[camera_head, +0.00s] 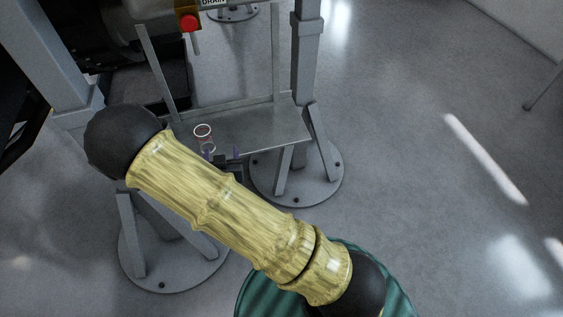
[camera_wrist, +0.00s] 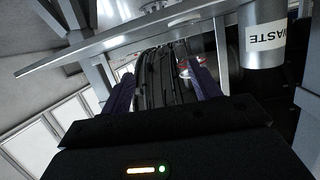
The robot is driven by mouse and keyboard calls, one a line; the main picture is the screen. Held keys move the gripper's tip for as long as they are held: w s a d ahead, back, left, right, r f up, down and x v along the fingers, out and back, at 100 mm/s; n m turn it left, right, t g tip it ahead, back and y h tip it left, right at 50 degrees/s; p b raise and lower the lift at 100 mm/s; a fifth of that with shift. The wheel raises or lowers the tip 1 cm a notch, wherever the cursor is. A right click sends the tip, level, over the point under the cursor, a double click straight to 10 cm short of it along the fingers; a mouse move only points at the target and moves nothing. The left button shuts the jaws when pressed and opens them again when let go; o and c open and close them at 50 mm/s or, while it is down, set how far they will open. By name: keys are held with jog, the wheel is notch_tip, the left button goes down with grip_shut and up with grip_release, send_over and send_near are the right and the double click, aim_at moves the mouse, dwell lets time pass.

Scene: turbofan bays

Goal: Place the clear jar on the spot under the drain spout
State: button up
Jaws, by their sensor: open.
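The clear jar (camera_head: 203,139) shows as a pale upper ring with some red and a fainter lower ring. It looks upright on a grey metal shelf (camera_head: 255,128). The drain spout (camera_head: 195,43) hangs beside a red knob, above and behind the jar. I cannot tell whether the jar is directly beneath it, and no separate spot mark is clear. My gripper (camera_head: 222,154) is open at the shelf's front edge, its left finger close to the jar. In the wrist view, the jar's red-and-white ring (camera_wrist: 186,60) shows beyond the purple fingers (camera_wrist: 160,82), nearer the right one.
Grey posts (camera_head: 305,60) with round floor bases (camera_head: 318,180) flank the shelf. A dark machine stands at upper left. Open floor (camera_head: 430,220) lies to the right.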

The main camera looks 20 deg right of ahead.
jog(key=s+d+r+n+g+y, duration=0.1)
jog(key=s+d+r+g, duration=0.4)
jog(key=s+d+g, duration=0.1)
jog(key=s+d+r+n+g+y, duration=0.1)
jog(key=s+d+r+g, duration=0.4)
jog(key=s+d, duration=0.3)
jog(key=s+g, duration=0.1)
jog(key=s, duration=0.1)
jog(key=shift+s+r, duration=0.4)
jog(key=w+p+v, duration=0.3)
jog(key=p+v, duration=1)
jog(key=w+r+p+v, duration=0.1)
jog(key=w+p+v, duration=0.2)
jog(key=p+v, duration=1)
jog(key=shift+r+p, duration=0.45)
jog(key=shift+p, duration=0.15)
jog(key=shift+f, duration=0.1)
